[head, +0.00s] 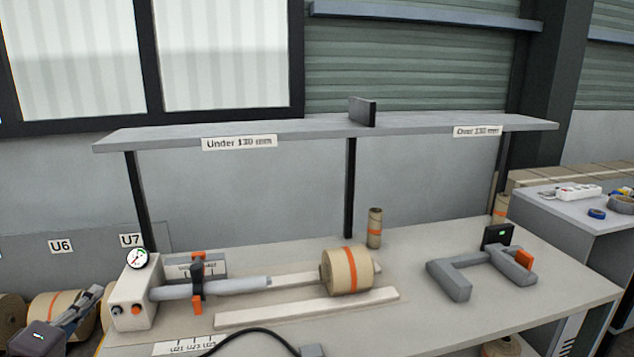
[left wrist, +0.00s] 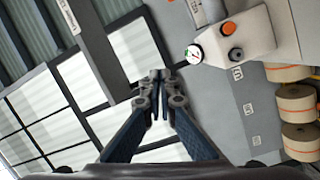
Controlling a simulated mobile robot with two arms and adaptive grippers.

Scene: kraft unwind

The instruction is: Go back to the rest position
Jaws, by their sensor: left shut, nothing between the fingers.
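My left gripper (head: 97,292) is at the lower left of the head view, left of the bench and in front of kraft rolls. In the left wrist view its fingers (left wrist: 158,76) come together at the tips with nothing between them. It is clear of the bench top. My right gripper is in neither view.
The bench (head: 430,325) carries a shaft unit with a gauge (head: 137,258), a kraft roll (head: 346,271) with an orange band, a slim upright roll (head: 375,228) and a grey forked device (head: 452,281). A labelled shelf (head: 310,128) spans above. Kraft rolls (left wrist: 298,104) stand left of the bench.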

